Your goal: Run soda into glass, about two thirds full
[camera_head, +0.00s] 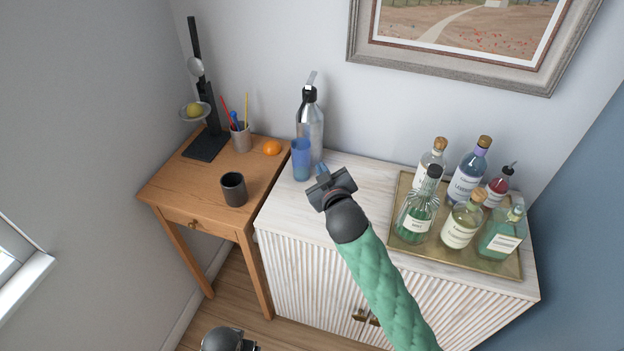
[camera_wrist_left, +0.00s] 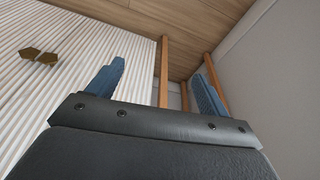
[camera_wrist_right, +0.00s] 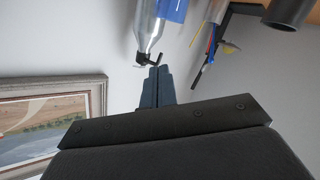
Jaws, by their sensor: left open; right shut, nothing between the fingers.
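A clear soda siphon (camera_head: 312,128) with a black head and a pale lever stands at the back left of the white cabinet. A blue glass (camera_head: 301,160) stands upright just in front of it; I cannot tell its fill. In the right wrist view the siphon (camera_wrist_right: 146,22) and glass (camera_wrist_right: 173,9) show at the top. My right gripper (camera_head: 321,171) is shut and empty, in front and right of the glass in the head view. My left gripper (camera_wrist_left: 155,85) is open and empty, low in front of the cabinet, away from both.
A brass tray (camera_head: 455,259) with several bottles fills the cabinet's right side. A wooden side table (camera_head: 192,188) on the left holds a dark cup (camera_head: 234,190), an orange (camera_head: 271,147), a pen pot (camera_head: 241,139) and a scale-like stand (camera_head: 207,143).

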